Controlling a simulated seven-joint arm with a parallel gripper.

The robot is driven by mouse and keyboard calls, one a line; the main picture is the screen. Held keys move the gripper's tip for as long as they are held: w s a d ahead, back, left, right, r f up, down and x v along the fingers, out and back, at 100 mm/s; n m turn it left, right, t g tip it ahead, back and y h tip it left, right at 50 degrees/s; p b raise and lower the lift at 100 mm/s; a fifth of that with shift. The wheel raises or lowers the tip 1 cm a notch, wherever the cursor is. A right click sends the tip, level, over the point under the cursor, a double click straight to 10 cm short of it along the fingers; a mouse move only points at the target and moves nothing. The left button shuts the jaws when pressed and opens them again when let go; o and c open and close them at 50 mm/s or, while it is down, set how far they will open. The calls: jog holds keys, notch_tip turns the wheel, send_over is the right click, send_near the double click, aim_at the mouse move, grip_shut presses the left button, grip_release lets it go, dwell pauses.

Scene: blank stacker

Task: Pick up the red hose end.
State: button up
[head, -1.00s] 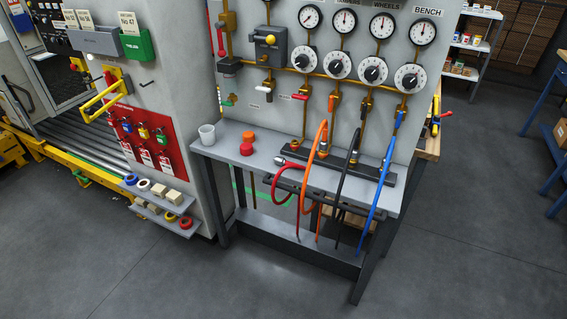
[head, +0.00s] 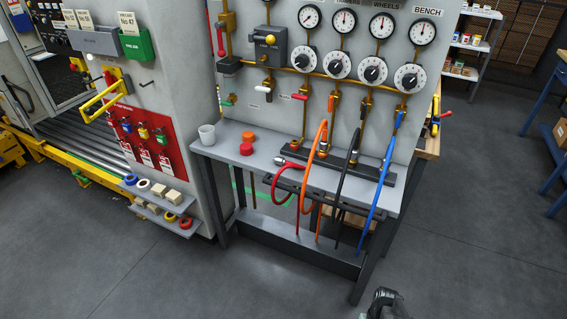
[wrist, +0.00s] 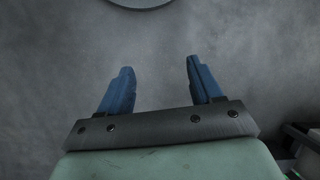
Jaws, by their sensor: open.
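The red hose (head: 276,184) loops over the front of the grey bench and hangs down below its edge. Part of my arm (head: 386,302) shows at the bottom edge of the head view, well below and right of the hose end. In the wrist view my gripper (wrist: 158,70) has two blue fingers spread apart with nothing between them. The red hose is not in the wrist view.
Orange (head: 309,180), black (head: 343,193) and blue (head: 381,180) hoses rise beside the red one. Gauges line the panel behind. The floor (head: 450,230) in front is clear.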

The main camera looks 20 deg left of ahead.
jog(key=w+a+r+n+t, duration=0.25)
jog(key=w+a+r, duration=0.35)
jog(key=w+a, duration=0.45)
jog(key=w+a+r+n+t+y, duration=0.15)
jog(key=w+a+r+n, duration=0.4)
jog(key=a+r, duration=1.05)
jog(key=w+a+r+n+y, duration=0.3)
jog(key=w+a+r, duration=0.5)
jog(key=a+r, duration=0.7)
jog(key=w+a+r+n, duration=0.2)
jog(key=w+a+r, duration=0.25)
jog(key=r, duration=0.25)
jog(key=w+d+r+n, duration=0.2)
jog(key=w+d+r, duration=0.3)
jog(key=w+r, duration=0.15)
send_over(285, 161)
jog(key=d, duration=0.2)
jog(key=shift+h, duration=0.25)
jog(key=f, duration=0.8)
jog(key=shift+w+f, duration=0.1)
jog(key=shift+w, duration=0.3)
jog(key=shift+s+x, duration=0.2)
jog(key=shift+x, duration=2.5)
jog(key=shift+c, duration=0.3)
